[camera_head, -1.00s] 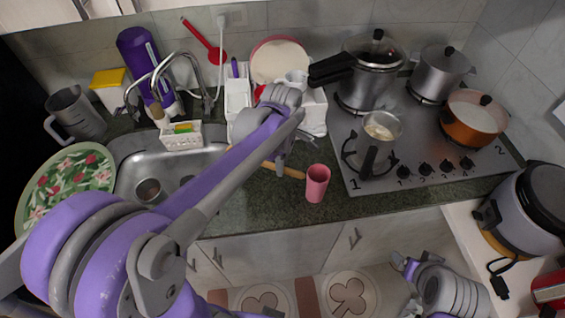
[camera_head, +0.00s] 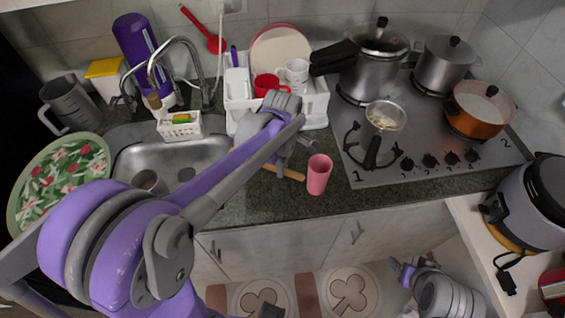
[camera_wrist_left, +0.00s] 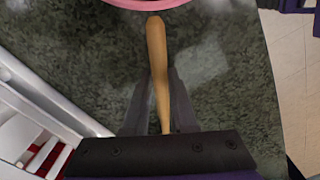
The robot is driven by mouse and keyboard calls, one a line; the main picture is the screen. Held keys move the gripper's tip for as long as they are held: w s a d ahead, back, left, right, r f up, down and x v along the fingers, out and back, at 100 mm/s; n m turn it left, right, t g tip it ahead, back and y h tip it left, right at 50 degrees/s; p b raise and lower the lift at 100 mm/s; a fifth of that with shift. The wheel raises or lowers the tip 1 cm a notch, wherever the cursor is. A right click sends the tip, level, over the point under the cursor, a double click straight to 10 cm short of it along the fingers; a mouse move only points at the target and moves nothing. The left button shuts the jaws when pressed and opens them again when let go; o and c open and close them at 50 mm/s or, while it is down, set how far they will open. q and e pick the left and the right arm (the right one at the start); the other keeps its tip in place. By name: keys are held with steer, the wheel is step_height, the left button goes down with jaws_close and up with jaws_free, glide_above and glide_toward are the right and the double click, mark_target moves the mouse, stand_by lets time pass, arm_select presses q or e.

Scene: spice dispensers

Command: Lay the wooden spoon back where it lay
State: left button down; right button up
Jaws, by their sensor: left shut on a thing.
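The wooden spoon (camera_head: 290,174) shows as a light-brown handle over the front of the dark green counter, beside the pink cup (camera_head: 318,174). My left gripper (camera_head: 284,163) is shut on it. In the left wrist view the handle (camera_wrist_left: 157,65) runs between the two dark fingers (camera_wrist_left: 160,108), its rounded end pointing to the pink cup's rim (camera_wrist_left: 150,3). The spoon's other end is hidden behind my arm and gripper. I cannot tell whether the spoon touches the counter. My right gripper (camera_head: 403,271) is low at the right, away from the counter; its jaws are unclear.
A white dish rack (camera_head: 314,108) with a red mug (camera_head: 270,84) stands behind my left gripper. The sink (camera_head: 190,157) is left, the stove (camera_head: 408,160) with several pots right. The counter's front edge (camera_head: 290,207) is close; a little bare counter lies before the spoon.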

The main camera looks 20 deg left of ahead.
arm_select(q)
steer(key=shift+f, duration=0.15)
steer(key=c, duration=0.6)
jaws_free()
steer(key=shift+c, duration=0.2)
step_height(320, 180, up, 11)
steer(key=shift+p, duration=0.35)
steer(key=shift+f, duration=0.1)
